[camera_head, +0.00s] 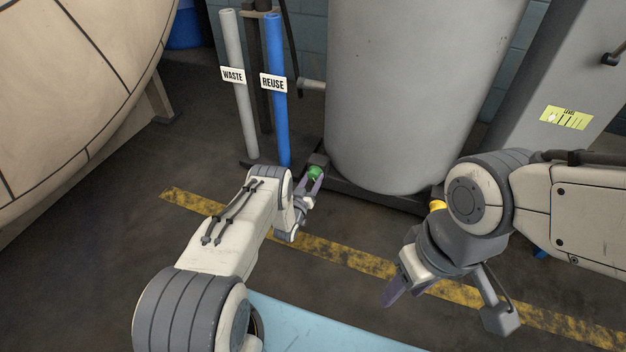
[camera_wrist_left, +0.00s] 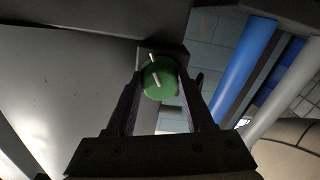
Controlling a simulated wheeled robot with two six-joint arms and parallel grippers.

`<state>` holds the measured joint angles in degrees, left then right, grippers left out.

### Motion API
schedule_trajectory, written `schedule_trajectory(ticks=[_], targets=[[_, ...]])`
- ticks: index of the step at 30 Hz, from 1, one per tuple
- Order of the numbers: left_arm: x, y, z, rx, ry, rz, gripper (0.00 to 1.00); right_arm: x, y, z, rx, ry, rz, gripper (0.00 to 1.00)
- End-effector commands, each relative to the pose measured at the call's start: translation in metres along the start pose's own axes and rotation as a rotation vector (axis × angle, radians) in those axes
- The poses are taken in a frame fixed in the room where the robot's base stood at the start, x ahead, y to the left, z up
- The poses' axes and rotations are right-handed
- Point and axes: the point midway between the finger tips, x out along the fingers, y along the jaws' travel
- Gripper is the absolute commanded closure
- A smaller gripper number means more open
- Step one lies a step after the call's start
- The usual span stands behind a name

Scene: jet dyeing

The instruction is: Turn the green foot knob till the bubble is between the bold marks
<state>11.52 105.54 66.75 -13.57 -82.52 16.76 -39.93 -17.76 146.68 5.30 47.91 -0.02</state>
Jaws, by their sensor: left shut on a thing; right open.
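The green foot knob (camera_head: 315,172) sits low at the front left corner of the grey tank's dark base frame. It also shows in the left wrist view (camera_wrist_left: 158,82), with pale marks on its face. My left gripper (camera_head: 312,186) is shut on the knob, with one finger on each side of it. A yellow-green level plate (camera_head: 566,117) with dark marks is on the sloped grey panel at the upper right; its bubble is too small to place against the bold marks. My right gripper (camera_head: 390,290) is open and empty above the floor, in front of the tank.
The large grey tank (camera_head: 410,90) stands behind the knob. A grey WASTE pipe (camera_head: 238,100) and a blue REUSE pipe (camera_head: 277,100) rise left of it. A yellow knob (camera_head: 437,206) is near my right arm. A worn yellow floor line (camera_head: 340,257) crosses the open floor.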

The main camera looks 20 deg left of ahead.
Motion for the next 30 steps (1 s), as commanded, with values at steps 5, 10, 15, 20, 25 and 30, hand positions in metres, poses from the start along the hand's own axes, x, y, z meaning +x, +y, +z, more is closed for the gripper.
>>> schedule_trajectory(ticks=[5, 10, 15, 20, 25, 30], targets=[[-0.001, 0.0, 0.001, 0.024, -0.001, 0.001, 1.0, 0.0, 0.0, 0.0, 0.0, 0.0, 0.0, 0.5], [-0.001, 0.0, 0.001, 0.094, -0.002, 0.001, 1.0, -0.002, 0.0, 0.0, 0.0, 0.0, 0.0, 0.5], [-0.001, -0.001, 0.001, 0.217, -0.003, 0.001, 1.0, -0.004, 0.0, 0.0, 0.0, 0.0, 0.0, 0.5], [-0.001, -0.002, 0.001, 0.364, -0.003, 0.001, 1.0, -0.006, 0.0, 0.0, 0.0, 0.0, 0.0, 0.5], [-0.001, -0.002, 0.001, 0.526, -0.003, 0.002, 1.0, -0.008, -0.001, 0.0, 0.0, 0.0, 0.0, 0.5], [-0.001, -0.003, 0.0, 0.687, -0.003, 0.002, 1.0, -0.01, -0.001, -0.001, 0.0, 0.0, 0.0, 0.5]])
